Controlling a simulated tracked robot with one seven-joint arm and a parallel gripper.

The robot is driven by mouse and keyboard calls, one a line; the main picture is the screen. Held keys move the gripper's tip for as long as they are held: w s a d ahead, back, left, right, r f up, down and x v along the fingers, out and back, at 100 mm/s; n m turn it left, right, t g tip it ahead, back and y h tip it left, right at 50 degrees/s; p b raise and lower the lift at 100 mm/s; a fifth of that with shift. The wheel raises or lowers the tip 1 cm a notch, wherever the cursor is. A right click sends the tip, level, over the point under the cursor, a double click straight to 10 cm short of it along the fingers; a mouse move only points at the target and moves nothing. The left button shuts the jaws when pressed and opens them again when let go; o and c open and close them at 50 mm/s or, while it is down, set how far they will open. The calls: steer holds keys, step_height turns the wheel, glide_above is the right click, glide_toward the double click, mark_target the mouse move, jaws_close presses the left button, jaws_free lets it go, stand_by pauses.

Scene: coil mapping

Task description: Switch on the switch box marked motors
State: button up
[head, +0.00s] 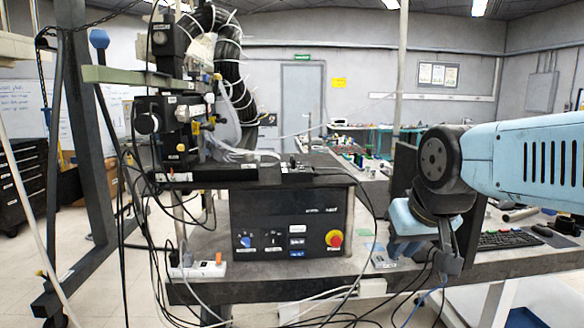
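A black control box (290,222) stands on the near bench, with blue and dark knobs, small lit panels and a red-and-yellow emergency stop button (334,239). A white box with an orange switch (200,268) sits at the bench's left front corner. A small grey box (382,259) with a label lies right of the black box. Markings are too small to read, so I cannot tell which is marked motors. My light blue arm reaches in from the right. My gripper (447,266) hangs low at the bench's right front, apart from these boxes; its fingers are not clear.
A stage apparatus with thick cable bundles stands above the black box. Loose cables hang over the bench (260,290) front. A dark metal frame (80,130) stands at left. A keyboard (508,240) lies at right. Bare floor shows at lower left.

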mark_target(293, 164)
steer(key=w+a+t, duration=0.2)
steer(key=w, duration=0.6)
steer(key=w+a+t+y, duration=0.1)
steer(key=w+a+t, duration=0.1)
steer(key=w, duration=0.6)
steer(key=w+a+n+t, duration=0.1)
steer(key=w+a+t, duration=0.2)
steer(key=w, duration=0.6)
steer(key=shift+w+a+r, duration=0.1)
steer(key=shift+r, duration=0.25)
jaws_close()
steer(key=w+a+f+m+t+h, duration=0.1)
steer(key=w+a+f+t, duration=0.5)
steer(key=w+t, duration=0.3)
steer(key=shift+w+a+t, duration=0.4)
steer(key=shift+w+a, duration=0.05)
steer(key=shift+w, duration=0.45)
steer(key=x, duration=1.4)
steer(key=shift+d, duration=0.1)
steer(key=shift+a, duration=0.25)
